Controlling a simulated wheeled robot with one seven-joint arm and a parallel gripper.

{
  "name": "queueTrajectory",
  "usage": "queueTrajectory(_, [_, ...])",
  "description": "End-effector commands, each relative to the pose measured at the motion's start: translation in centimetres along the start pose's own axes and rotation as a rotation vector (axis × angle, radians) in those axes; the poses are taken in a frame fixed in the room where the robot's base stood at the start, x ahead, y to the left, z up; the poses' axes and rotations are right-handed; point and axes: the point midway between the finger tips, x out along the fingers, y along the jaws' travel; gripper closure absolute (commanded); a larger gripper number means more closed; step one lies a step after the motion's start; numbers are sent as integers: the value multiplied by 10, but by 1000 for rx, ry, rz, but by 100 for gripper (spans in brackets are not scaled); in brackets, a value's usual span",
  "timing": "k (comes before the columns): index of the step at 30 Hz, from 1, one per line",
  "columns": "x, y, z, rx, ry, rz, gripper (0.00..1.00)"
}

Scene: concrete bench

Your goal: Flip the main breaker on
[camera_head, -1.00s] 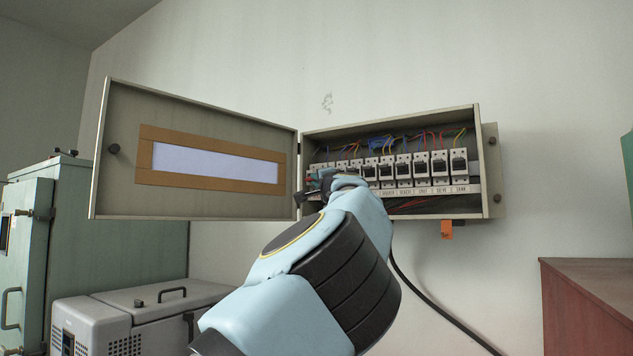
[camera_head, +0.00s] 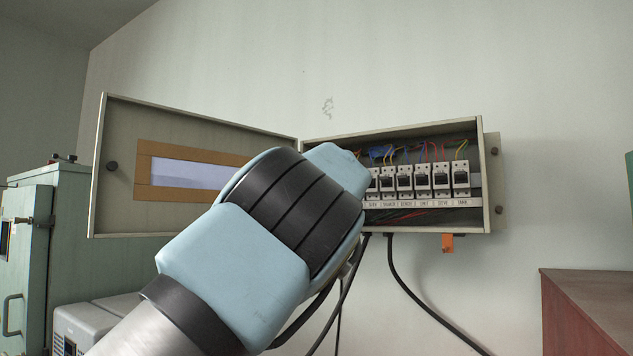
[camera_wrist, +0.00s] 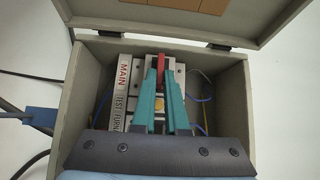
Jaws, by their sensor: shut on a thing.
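The breaker box (camera_head: 488,180) hangs on the wall with its door (camera_head: 120,190) swung open to the left. Its row of breakers (camera_head: 405,178) shows at the right; my arm hides the left part. In the wrist view, a label strip (camera_wrist: 124,75) reads MAIN, beside a breaker with a red lever (camera_wrist: 161,68). My gripper (camera_wrist: 162,75) has its teal fingers around the red lever and is shut on it. In the head view my gripper is hidden behind my arm. I cannot tell whether the lever is on or off.
An orange tag (camera_head: 447,243) hangs under the box, and a black cable (camera_head: 415,290) runs down the wall. A grey case (camera_head: 85,322) and a green cabinet (camera_head: 55,230) stand left. A red cabinet (camera_head: 585,315) stands at lower right.

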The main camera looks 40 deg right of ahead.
Motion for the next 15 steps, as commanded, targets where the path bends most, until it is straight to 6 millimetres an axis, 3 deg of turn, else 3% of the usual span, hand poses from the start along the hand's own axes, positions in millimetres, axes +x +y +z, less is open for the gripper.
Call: queueTrajectory(15, [1, -10, 0, 171, 0, 173, 100])
